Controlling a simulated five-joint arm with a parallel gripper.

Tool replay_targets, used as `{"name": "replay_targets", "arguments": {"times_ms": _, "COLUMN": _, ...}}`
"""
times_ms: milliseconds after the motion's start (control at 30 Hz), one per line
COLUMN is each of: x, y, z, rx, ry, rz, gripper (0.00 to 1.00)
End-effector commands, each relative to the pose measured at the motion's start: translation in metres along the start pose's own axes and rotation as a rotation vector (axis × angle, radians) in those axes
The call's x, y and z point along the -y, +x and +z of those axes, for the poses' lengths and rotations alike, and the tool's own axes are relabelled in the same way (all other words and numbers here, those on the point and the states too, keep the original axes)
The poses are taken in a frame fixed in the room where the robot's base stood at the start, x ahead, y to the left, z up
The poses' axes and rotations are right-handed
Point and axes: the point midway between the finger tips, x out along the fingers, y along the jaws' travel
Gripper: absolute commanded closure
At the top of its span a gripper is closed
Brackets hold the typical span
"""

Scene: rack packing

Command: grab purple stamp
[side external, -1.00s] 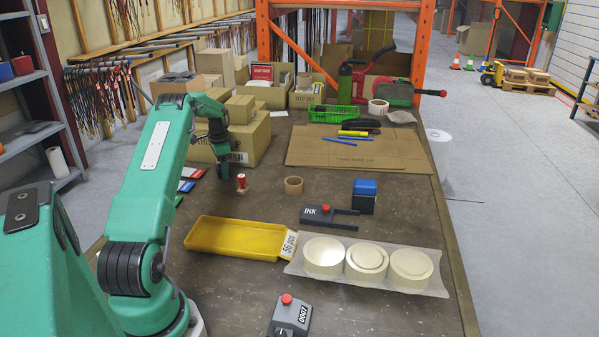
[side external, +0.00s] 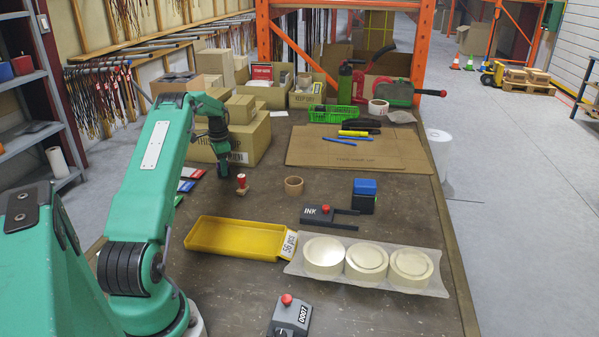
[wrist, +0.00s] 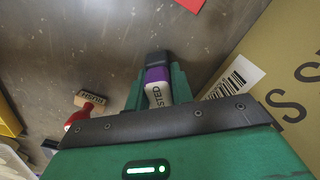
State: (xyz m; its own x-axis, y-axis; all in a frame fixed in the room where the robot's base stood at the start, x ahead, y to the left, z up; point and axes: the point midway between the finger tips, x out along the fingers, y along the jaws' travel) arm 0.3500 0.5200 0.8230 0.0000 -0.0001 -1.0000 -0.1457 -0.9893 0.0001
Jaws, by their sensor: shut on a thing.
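The purple stamp (wrist: 156,75) shows in the wrist view, with a dark end, a purple band and a white part with dark lettering. My gripper (wrist: 158,88) is shut on it, with one green finger on each side. In the side view my gripper (side external: 222,170) points down, low over the table beside the large cardboard box. The stamp cannot be made out clearly there.
A red-handled stamp (side external: 242,183) stands close to the right of my gripper, and also shows in the wrist view (wrist: 90,98). The cardboard box (side external: 250,140) is close behind.

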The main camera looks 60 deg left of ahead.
Motion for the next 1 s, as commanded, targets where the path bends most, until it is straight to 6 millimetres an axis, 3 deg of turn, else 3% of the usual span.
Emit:
{"name": "replay_targets", "arguments": {"times_ms": 333, "x": -0.001, "y": -0.039, "z": -0.002, "rx": -0.001, "ry": 0.001, "rz": -0.003, "gripper": 1.0}}
{"name": "replay_targets", "arguments": {"times_ms": 1000, "x": -0.085, "y": -0.098, "z": -0.057, "rx": -0.001, "ry": 0.002, "rz": -0.001, "gripper": 1.0}}
